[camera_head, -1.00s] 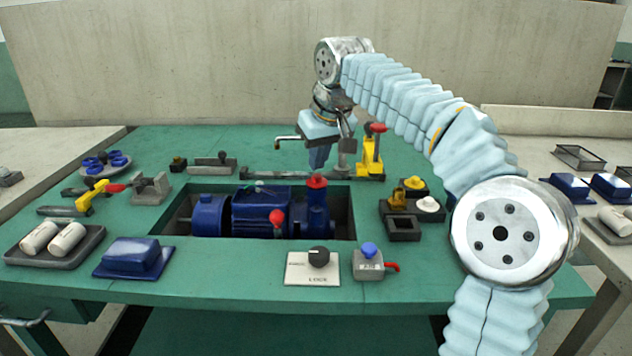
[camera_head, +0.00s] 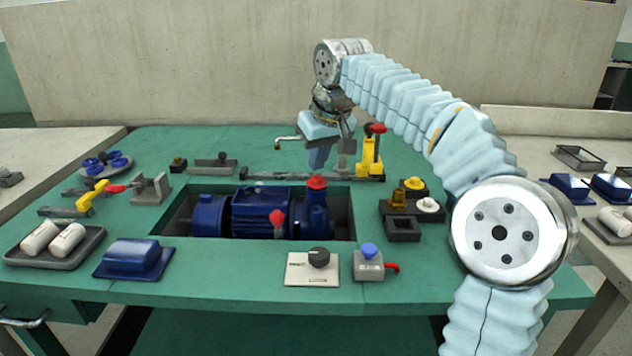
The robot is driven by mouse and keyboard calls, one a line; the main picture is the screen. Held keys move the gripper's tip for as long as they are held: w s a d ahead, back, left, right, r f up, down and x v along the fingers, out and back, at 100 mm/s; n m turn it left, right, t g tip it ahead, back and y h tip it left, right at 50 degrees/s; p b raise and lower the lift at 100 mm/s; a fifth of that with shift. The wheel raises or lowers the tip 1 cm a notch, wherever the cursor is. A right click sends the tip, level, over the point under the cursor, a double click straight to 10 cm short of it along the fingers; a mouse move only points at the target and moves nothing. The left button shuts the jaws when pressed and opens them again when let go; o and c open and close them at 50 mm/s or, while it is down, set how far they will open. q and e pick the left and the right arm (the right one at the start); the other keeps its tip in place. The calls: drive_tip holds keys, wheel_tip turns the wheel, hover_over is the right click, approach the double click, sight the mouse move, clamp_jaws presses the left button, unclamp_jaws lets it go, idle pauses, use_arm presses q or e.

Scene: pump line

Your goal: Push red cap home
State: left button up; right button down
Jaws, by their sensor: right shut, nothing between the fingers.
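The red cap (camera_head: 317,182) sits on top of the upright neck of the blue pump (camera_head: 262,211), which lies in the recess of the green bench. From this view I cannot tell how deep the cap sits on the neck. My right gripper (camera_head: 318,160) is shut and empty, pointing down just behind and above the red cap, apart from it as far as I can see. My left gripper is not in view.
A yellow clamp with a red grip (camera_head: 371,152) stands right of my gripper. A holder with yellow and white caps (camera_head: 410,205) is farther right. A dial plate (camera_head: 313,269) and a blue-button box (camera_head: 368,263) stand in front. A blue box (camera_head: 134,257) lies front left.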

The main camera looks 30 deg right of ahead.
sight(317, 176)
drive_tip(key=shift+w, duration=0.2)
drive_tip(key=shift+f+b, duration=0.5)
drive_tip(key=shift+f, duration=0.35)
idle(0.4)
idle(0.4)
wheel_tip(317, 176, up, 3)
drive_tip(key=p, duration=0.3)
drive_tip(key=shift+r, duration=2.05)
